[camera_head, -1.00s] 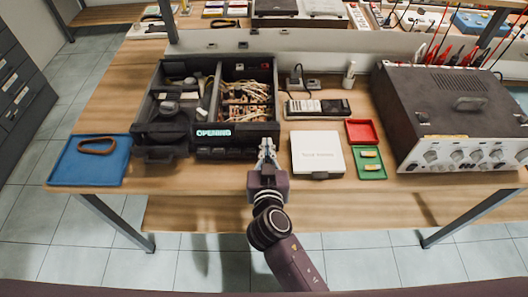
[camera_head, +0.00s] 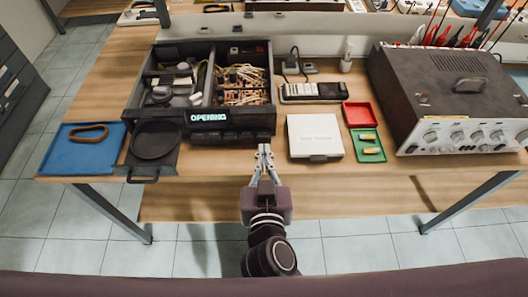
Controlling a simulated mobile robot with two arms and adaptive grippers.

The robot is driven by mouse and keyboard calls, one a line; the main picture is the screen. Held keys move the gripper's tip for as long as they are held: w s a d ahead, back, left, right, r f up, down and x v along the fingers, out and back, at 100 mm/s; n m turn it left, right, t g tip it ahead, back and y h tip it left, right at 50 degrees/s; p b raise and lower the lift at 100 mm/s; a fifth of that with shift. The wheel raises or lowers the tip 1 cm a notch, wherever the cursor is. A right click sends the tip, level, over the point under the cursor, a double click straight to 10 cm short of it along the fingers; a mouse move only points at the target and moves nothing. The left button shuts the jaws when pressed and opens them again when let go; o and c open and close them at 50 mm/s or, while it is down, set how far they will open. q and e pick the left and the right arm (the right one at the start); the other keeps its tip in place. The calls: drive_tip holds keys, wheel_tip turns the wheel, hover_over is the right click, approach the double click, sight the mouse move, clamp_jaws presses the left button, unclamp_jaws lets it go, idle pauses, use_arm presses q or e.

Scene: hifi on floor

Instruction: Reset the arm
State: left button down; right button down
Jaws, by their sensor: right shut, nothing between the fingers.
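My right gripper (camera_head: 264,153) is at the table's front edge, in front of the black hi-fi unit (camera_head: 262,118) and left of the white box. It is shut and empty, with its fingertips pointing away from me. The hi-fi unit's display reads "OPENING". Its round disc tray (camera_head: 154,143) is slid out at the front left, with no disc visible on it. My left gripper is not in view.
A blue tray (camera_head: 64,158) with a brown ring (camera_head: 89,132) lies at the left. A white box (camera_head: 315,155), a red tray (camera_head: 361,114), a green tray (camera_head: 364,156) and a large dark instrument (camera_head: 450,113) stand to the right. The floor before the table is clear.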

idle(0.4)
drive_tip(key=s+d+f+g+h, duration=0.1)
drive_tip(key=s+d+f+g, duration=0.2)
drive_tip(key=d+f, duration=0.4)
drive_tip(key=s+d+f+g+h, duration=0.1)
drive_tip(key=s+d+f+g, duration=0.2)
drive_tip(key=d+f, duration=0.35)
drive_tip(key=s+d+f+n+g+y, duration=0.15)
drive_tip(key=s+d+g, duration=0.45)
drive_tip(key=s, duration=0.6)
wheel_tip(320, 180, down, 27)
drive_tip(key=s+g, duration=0.1)
drive_tip(key=s, duration=0.1)
drive_tip(key=s+d+f+g, duration=0.1)
drive_tip(key=s+d+f, duration=0.2)
drive_tip(key=s+f, duration=1.2)
drive_tip(key=shift+s+f+n, duration=0.2)
drive_tip(key=shift+s+n, duration=0.25)
drive_tip(key=shift+s, duration=0.35)
